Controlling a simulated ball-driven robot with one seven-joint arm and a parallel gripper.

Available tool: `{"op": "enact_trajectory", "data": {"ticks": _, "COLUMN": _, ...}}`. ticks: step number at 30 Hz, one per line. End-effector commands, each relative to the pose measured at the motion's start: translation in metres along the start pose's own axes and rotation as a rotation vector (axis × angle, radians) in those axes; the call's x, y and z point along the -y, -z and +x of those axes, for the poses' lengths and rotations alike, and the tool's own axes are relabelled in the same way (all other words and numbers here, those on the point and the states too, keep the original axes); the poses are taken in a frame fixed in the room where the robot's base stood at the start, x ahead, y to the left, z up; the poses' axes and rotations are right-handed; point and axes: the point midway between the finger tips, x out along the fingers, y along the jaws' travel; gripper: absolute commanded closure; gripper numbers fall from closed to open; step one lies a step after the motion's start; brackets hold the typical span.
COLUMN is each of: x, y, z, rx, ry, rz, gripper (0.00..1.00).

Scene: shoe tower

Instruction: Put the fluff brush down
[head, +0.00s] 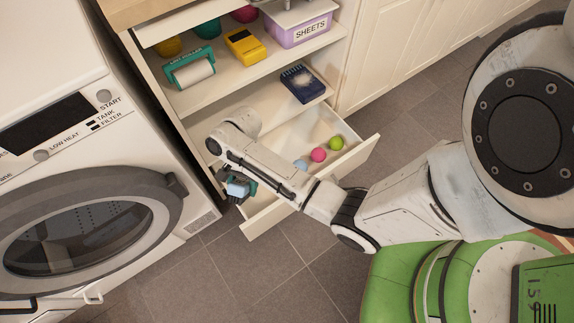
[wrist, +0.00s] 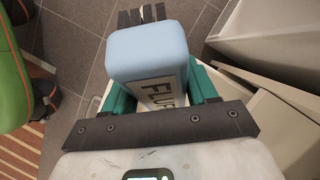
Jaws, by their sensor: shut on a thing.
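The fluff brush (wrist: 148,52) is a light blue block with a white label reading "FLU…" in the wrist view. In the head view the brush (head: 237,189) shows as a small pale blue patch. My gripper (head: 240,184) is shut on it, with teal fingers on both sides of the block. It is at the left end of an open, pale drawer (head: 262,222), low in the cabinet. Tiled floor shows past the brush in the wrist view. I cannot tell whether the brush touches the drawer. My forearm hides part of the drawer.
Several balls, including a pink ball (head: 318,155) and a green ball (head: 336,143), lie in the drawer.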

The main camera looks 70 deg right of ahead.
Motion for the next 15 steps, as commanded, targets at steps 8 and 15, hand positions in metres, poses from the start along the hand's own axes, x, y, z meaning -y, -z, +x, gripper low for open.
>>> {"op": "enact_trajectory", "data": {"ticks": 8, "x": -0.021, "y": 0.046, "z": 0.034, "rx": -0.255, "ry": -0.145, "rz": -0.561, "gripper": 0.67}}
{"op": "enact_trajectory", "data": {"ticks": 15, "x": -0.03, "y": 0.082, "z": 0.05, "rx": -0.427, "ry": -0.145, "rz": -1.005, "gripper": 0.67}}
